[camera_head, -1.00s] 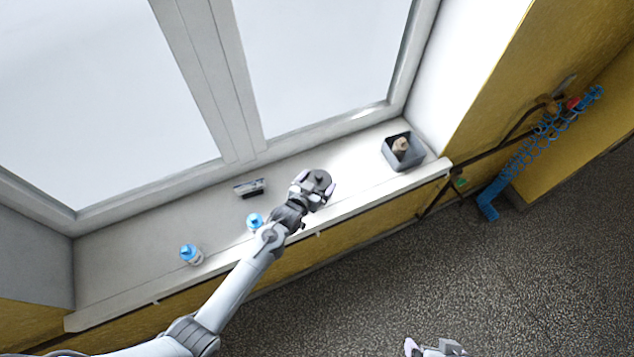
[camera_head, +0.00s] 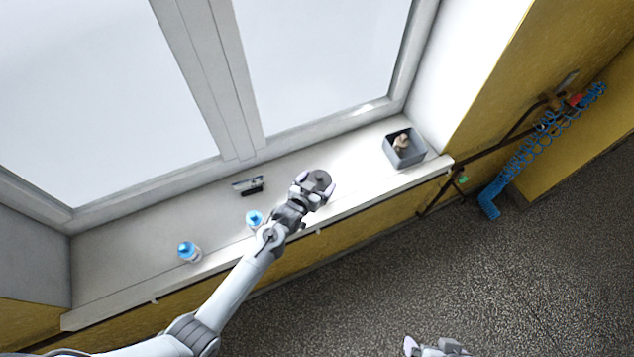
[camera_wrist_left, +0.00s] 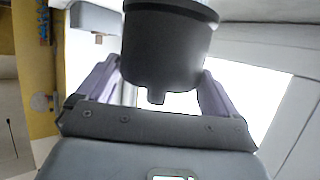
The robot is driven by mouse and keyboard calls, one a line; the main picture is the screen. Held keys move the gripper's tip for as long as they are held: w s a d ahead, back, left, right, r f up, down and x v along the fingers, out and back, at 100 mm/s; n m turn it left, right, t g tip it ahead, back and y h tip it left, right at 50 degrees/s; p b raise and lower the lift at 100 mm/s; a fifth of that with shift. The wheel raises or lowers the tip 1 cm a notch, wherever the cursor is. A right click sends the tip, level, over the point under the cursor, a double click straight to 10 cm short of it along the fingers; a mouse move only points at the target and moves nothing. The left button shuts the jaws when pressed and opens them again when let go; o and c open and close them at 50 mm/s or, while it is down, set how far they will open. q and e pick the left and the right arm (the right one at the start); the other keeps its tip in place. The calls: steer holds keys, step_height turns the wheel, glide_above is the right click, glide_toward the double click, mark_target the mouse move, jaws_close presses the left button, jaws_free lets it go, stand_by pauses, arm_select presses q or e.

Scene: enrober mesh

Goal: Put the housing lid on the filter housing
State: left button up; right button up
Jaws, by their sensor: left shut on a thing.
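A dark grey cylindrical part (camera_wrist_left: 170,55) with a black flared rim fills the top middle of the left wrist view. A short stub sticks out of its near end. In the head view it shows as a dark round disc (camera_head: 318,180) above the sill. My left gripper (camera_head: 309,188) is shut on it, with a finger on either side. I cannot tell whether it is the housing lid, the filter housing, or both together. Its far end is cut off in the wrist view. My right gripper (camera_head: 425,348) is only partly in view at the bottom edge, away from the sill.
On the white sill (camera_head: 350,160), a grey bin (camera_head: 418,158) with a brownish thing inside stands to the right. Two blue-capped bottles (camera_head: 188,252) and a small black-and-white block (camera_head: 250,186) are to the left. The window is behind. A blue hose (camera_head: 520,160) hangs at right.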

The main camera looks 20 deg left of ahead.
arm_select(q)
steer(key=o, duration=0.7)
steer(key=shift+s+r, duration=0.1)
steer(key=shift+s, duration=0.05)
steer(key=v, duration=1)
steer(key=shift+s+r, duration=0.15)
steer(key=shift+s, duration=0.1)
